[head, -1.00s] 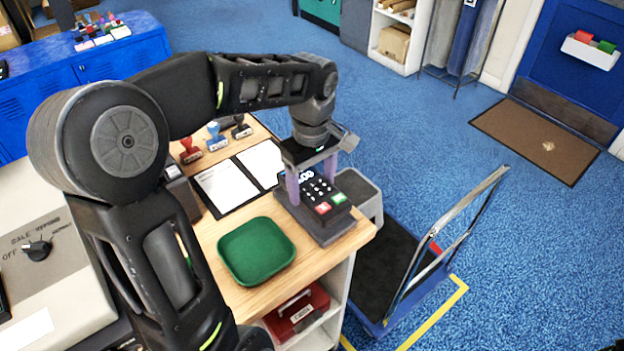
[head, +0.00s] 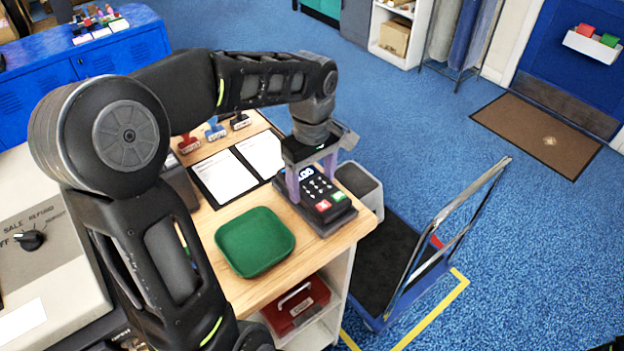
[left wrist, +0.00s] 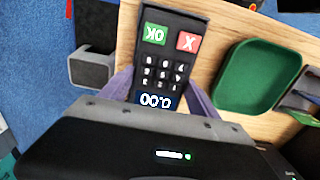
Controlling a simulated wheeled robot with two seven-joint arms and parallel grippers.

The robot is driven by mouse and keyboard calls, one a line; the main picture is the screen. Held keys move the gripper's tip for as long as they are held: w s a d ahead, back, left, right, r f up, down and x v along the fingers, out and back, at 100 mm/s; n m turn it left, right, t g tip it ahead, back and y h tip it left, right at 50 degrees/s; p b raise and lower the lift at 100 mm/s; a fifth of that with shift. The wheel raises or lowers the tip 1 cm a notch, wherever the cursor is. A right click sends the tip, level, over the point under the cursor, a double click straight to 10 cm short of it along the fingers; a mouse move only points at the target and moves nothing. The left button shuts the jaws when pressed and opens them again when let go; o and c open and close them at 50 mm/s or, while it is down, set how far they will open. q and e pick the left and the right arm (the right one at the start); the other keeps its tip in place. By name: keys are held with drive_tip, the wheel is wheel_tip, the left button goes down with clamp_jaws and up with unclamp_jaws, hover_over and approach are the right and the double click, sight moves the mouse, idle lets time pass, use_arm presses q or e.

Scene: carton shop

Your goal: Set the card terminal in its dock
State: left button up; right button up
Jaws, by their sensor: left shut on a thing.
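The dark grey dock (head: 330,226) is at the counter's right end, directly under the terminal. The terminal looks low in or on the dock; I cannot tell whether it is fully seated. The left wrist view shows the terminal (left wrist: 162,58) upside down between the fingers. My right gripper is not in view.
A green tray (head: 255,242) lies left of the dock on the wooden counter (head: 285,292). A clipboard with white sheets (head: 228,175) and several stamps (head: 215,132) lie behind. A grey bin (head: 362,185) and a trolley (head: 400,250) stand right of the counter.

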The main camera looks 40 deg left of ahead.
use_arm(q)
drive_tip(key=shift+d, duration=0.1)
drive_tip(key=o, duration=1.3)
wheel_tip(320, 180, up, 8)
drive_tip(key=shift+f+b, duration=0.1)
drive_tip(key=shift+b, duration=0.2)
idle(0.6)
